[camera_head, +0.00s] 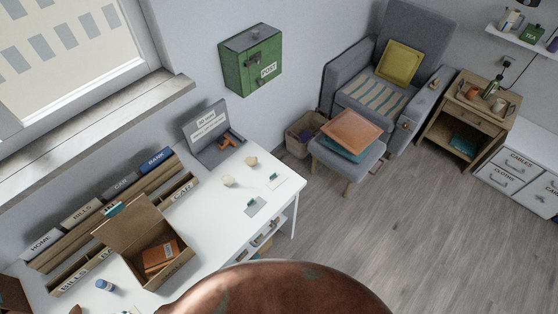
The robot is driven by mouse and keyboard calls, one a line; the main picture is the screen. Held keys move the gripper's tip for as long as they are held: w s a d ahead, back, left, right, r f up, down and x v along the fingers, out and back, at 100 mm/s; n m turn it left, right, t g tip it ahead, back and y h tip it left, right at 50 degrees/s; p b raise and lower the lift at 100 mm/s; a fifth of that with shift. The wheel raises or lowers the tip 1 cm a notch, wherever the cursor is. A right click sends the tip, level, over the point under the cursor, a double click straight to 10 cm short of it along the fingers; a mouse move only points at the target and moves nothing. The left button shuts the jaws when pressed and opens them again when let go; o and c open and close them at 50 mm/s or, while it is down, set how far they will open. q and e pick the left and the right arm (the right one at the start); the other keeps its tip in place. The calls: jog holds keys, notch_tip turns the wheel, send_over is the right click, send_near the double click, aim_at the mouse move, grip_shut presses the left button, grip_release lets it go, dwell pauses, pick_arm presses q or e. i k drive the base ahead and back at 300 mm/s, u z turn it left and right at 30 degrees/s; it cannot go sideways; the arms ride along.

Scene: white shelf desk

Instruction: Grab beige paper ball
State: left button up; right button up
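Two small beige crumpled lumps that look like paper balls rest on the white desk (205,212). One beige ball (228,181) is nearer the middle of the desk. Neither of my grippers is in view.
An open brown box (128,236) holding an orange-brown book stands on the desk's left part. Labelled folders line the wall. Grey floor (400,235) is open beyond.

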aim_at(251, 162)
jog(key=z, duration=1.4)
jog(key=i, duration=1.4)
jog(key=u, duration=3.6)
